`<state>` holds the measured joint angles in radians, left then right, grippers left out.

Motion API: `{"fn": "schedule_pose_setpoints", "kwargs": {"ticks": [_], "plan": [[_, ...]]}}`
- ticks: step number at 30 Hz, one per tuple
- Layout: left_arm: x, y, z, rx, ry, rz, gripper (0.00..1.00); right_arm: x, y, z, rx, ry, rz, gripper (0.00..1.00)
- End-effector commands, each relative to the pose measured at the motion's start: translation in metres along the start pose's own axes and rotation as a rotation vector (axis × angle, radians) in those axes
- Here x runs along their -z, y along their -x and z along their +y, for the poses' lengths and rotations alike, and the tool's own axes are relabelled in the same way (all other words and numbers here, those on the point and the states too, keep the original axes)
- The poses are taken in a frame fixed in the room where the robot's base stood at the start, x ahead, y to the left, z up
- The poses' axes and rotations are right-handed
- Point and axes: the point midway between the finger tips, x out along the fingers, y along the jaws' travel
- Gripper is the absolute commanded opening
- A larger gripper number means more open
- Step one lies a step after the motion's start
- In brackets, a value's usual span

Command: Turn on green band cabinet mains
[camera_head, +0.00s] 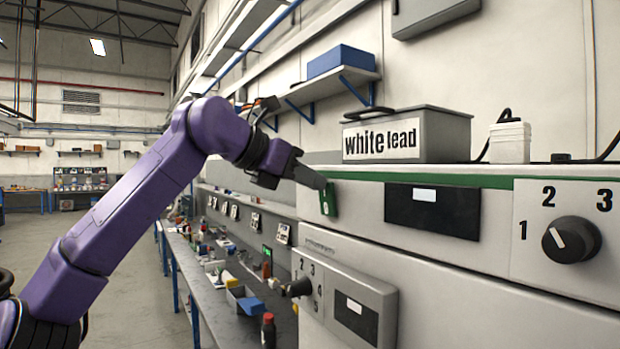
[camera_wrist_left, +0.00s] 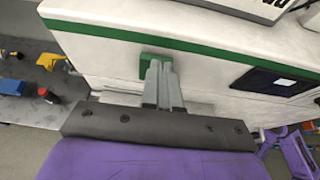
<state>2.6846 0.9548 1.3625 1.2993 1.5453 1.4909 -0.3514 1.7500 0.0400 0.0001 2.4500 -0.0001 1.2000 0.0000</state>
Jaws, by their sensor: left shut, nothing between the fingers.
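The cabinet (camera_head: 360,205) has a green band (camera_head: 460,180) along its top edge; the band also shows in the left wrist view (camera_wrist_left: 215,57). A green switch block (camera_head: 328,199) sits at the left end of its front, and it shows behind my fingertips in the left wrist view (camera_wrist_left: 147,61). My left gripper (camera_head: 321,182) is shut and empty, its fingertips at the green block. I cannot tell whether they touch it. The fingers hide part of the block.
A black dial (camera_head: 571,240) numbered 1 to 3 and a dark display (camera_head: 432,210) are on the cabinet front. A grey box with a dial (camera_head: 345,305) juts out below. A "white lead" bin (camera_head: 440,135) stands on top. A cluttered bench (camera_head: 225,300) runs at left.

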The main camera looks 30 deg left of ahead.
Motion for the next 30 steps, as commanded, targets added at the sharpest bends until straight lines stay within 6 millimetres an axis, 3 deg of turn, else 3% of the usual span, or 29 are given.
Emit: {"fn": "schedule_pose_setpoints", "kwargs": {"ticks": [3, 9, 21, 30], "plan": [[-0.013, -0.008, -0.001, 0.001, -0.001, 0.002, 0.00, 0.004, 0.009, 0.001, 0.000, 0.000, 0.000, 0.67], [-0.008, -0.007, 0.000, 0.000, -0.001, 0.000, 0.00, 0.002, 0.005, 0.001, 0.000, 0.000, 0.000, 0.67], [-0.024, 0.000, 0.000, 0.000, -0.001, 0.000, 0.00, 0.008, 0.019, 0.002, 0.000, 0.000, 0.000, 0.67], [-0.023, -0.001, 0.000, 0.000, -0.001, 0.000, 0.00, 0.008, 0.018, 0.002, 0.000, 0.000, 0.000, 0.67]]}}
